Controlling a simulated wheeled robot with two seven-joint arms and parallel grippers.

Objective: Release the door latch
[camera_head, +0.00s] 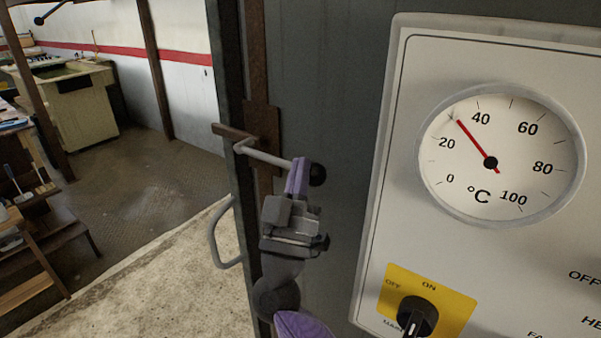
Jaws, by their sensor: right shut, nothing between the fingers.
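The door latch (262,155) is a pale metal lever with a black ball knob (317,174) at its right end. It reaches from a rusty bracket (263,122) on the edge of the dark grey door (330,90). My right gripper (299,166) comes up from below, with its purple fingers at the lever just left of the knob. The fingers are shut with nothing between them; whether they touch the lever is hard to tell. A grey handle (221,235) sits below the latch. My left gripper is not in view.
A pale control panel (395,160) with a temperature dial (500,155) and a yellow-backed switch (425,305) stands close on the right. Beyond the door edge at left lie open floor, a wooden rack (35,235) and a bench (75,105).

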